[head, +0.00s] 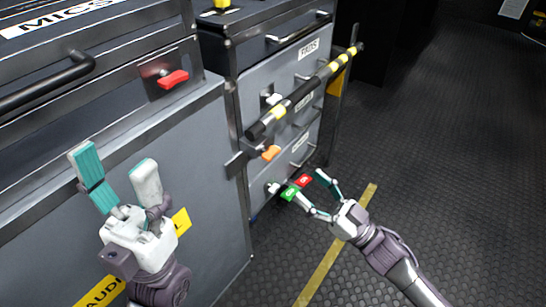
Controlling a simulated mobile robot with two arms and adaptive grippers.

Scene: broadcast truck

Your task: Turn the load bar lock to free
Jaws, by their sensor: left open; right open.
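A black load bar (305,92) with yellow bands runs along the front of the grey drawer case. An orange handle (271,152) sits at its near end, by a metal bracket (244,163). Lower down is a small plate, half green and half red (296,187), with a pale knob (272,188) at its left; I cannot tell which of these parts is the lock. My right gripper (309,189) is open, its fingertips close to the plate's right end; contact is unclear. My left gripper (114,165) is open and empty in front of the left case.
The left case, labelled MICS, has a black handle (45,82) and a red latch (172,79). The drawer case (268,62) behind has labelled drawers. Dark textured floor (440,150) with a yellow line (336,246) is clear at the right.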

